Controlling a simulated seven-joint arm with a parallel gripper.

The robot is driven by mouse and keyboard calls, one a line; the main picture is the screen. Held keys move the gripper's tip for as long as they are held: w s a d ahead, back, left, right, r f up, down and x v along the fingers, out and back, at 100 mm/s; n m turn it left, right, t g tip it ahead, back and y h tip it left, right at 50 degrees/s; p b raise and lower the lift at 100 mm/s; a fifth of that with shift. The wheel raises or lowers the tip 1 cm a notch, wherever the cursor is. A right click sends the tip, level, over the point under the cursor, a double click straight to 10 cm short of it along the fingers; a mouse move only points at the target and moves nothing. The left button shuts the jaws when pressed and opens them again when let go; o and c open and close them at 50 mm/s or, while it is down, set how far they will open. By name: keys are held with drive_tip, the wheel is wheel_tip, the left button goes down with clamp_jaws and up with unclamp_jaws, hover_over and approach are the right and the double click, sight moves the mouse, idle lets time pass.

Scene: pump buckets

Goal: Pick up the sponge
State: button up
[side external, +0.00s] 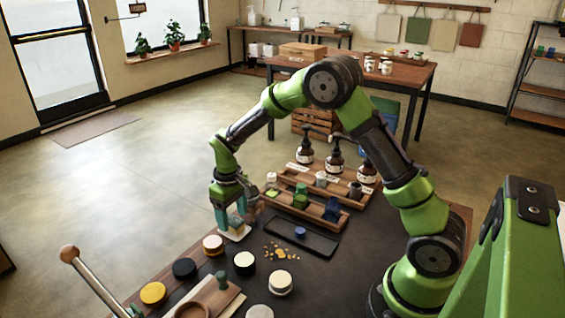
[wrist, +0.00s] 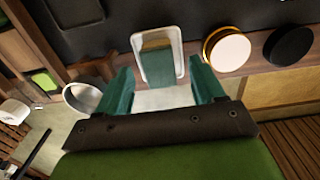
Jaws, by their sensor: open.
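The sponge (side external: 237,223) appears as a small teal and yellowish block on a pale dish (side external: 236,236) near the left edge of the dark work table. In the wrist view, the sponge (wrist: 157,57) shows a teal and brown face inside the white-rimmed dish (wrist: 140,68). My gripper (side external: 232,217) points down at the dish, its fingers around or just above the sponge; contact cannot be told. In the wrist view, my gripper (wrist: 161,80) has its two teal fingers spread, with the sponge ahead between them.
Jars stand nearby, with a white-topped one (side external: 213,244) closest and a black one (side external: 184,268) beyond it. A wooden caddy (side external: 317,210) holding small items and a dark tray (side external: 301,238) lie to the right. Pump bottles (side external: 335,160) stand behind.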

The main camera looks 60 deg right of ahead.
drive_tip(key=shift+f, duration=0.8)
drive_tip(key=shift+c, duration=0.5)
drive_tip(key=c, duration=1)
drive_tip(key=shift+r, duration=0.15)
drive_tip(key=shift+r, duration=0.25)
wheel_tip(320, 180, up, 3)
drive_tip(key=shift+s+r, duration=0.1)
drive_tip(key=shift+s, duration=0.05)
drive_tip(key=s, duration=1)
drive_tip(key=s+r, duration=0.1)
drive_tip(key=s, duration=0.4)
drive_tip(key=shift+s, duration=0.35)
